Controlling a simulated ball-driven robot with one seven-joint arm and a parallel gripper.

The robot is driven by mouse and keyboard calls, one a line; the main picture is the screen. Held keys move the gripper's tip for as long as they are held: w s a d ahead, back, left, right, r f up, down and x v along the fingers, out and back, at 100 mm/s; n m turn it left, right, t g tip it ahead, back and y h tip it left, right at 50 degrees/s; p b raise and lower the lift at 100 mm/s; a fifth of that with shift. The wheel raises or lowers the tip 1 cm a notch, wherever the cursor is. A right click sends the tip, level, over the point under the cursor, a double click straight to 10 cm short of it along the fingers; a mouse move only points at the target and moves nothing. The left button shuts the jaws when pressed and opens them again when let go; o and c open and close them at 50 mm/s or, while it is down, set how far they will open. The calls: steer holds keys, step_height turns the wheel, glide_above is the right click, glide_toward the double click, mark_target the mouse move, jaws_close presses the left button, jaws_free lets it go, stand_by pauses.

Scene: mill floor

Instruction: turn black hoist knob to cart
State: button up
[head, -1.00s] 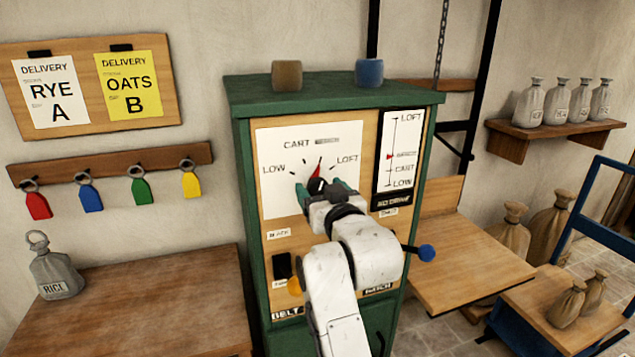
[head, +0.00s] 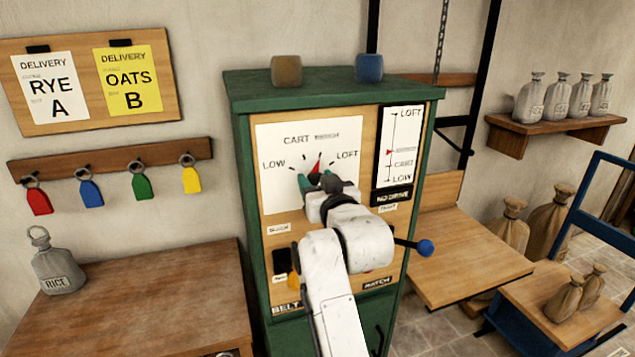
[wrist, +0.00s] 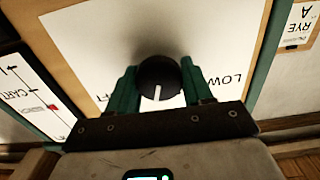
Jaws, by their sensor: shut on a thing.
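The black hoist knob (wrist: 158,72) sits between the two green fingers of my gripper (wrist: 158,88) in the wrist view. My gripper is shut on it. The knob's white line points toward the bottom of that upside-down picture. In the head view my gripper (head: 318,183) covers most of the knob. A red pointer (head: 317,167) shows above it, nearly upright with a slight lean right. The white dial plate (head: 278,142) reads LOW at left, CART and BENCH along the top, and LOFT at right.
The side scale (head: 401,145) has a red marker between LOFT and CART. A black NO DRIVE sign (head: 391,196) is below it. A blue-ended lever (head: 425,247) sticks out at the cabinet's right. A wooden table (head: 130,300) stands left, a platform (head: 465,260) right.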

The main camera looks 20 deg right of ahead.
steer(key=shift+c, duration=0.9)
steer(key=shift+n, duration=0.3)
steer(key=n, duration=0.3)
steer(key=shift+a+n+p, duration=0.15)
steer(key=shift+n+p, duration=0.45)
steer(key=shift+n, duration=1.4)
steer(key=o, duration=1)
